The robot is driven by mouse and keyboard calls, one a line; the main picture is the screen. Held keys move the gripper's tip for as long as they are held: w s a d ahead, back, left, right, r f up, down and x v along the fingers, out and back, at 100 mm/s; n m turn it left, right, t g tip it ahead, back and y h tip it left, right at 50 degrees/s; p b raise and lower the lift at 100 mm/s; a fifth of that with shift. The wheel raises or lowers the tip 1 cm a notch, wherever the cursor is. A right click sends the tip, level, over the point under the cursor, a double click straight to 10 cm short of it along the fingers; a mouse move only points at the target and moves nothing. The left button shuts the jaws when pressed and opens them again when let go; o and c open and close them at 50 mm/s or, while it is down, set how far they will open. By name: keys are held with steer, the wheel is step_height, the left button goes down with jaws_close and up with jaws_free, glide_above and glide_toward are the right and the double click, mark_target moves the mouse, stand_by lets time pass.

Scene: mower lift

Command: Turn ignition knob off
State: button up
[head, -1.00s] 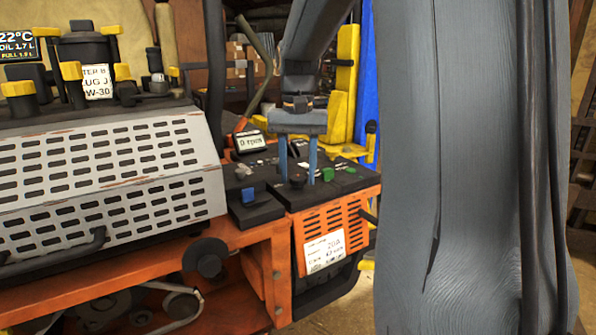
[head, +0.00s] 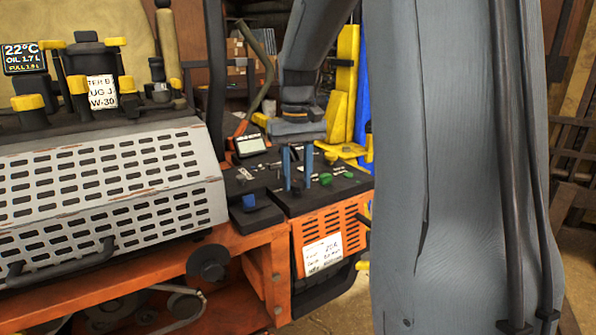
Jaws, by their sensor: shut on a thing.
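The dark control panel (head: 335,184) sits on top of the orange unit at the right of the machine. My gripper (head: 298,188) points down at this panel, with its two blue fingers on either side of a small black knob (head: 297,191). The fingers are shut on this knob, which stays on the panel. The knob's pointer and any markings around it are too small to read. My grey arm fills much of the right of the view.
Green knobs (head: 325,179) lie just right of the gripper. A small display (head: 250,145) stands behind the panel, its text unreadable. A blue switch (head: 249,202) is at left. The perforated grey cover (head: 110,190) and yellow-capped posts (head: 77,84) fill the left side.

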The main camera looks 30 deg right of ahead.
mark_target(297, 183)
steer(key=n+p, duration=0.2)
steer(key=n, duration=0.2)
steer(key=shift+r+p, duration=0.15)
steer(key=shift+p, duration=0.15)
steer(key=shift+n+p, duration=0.7)
steer(key=shift+n, duration=0.9)
steer(key=o, duration=1.1)
steer(key=shift+c, duration=0.2)
steer(key=shift+r+b, duration=1.1)
steer(key=shift+r, duration=2.7)
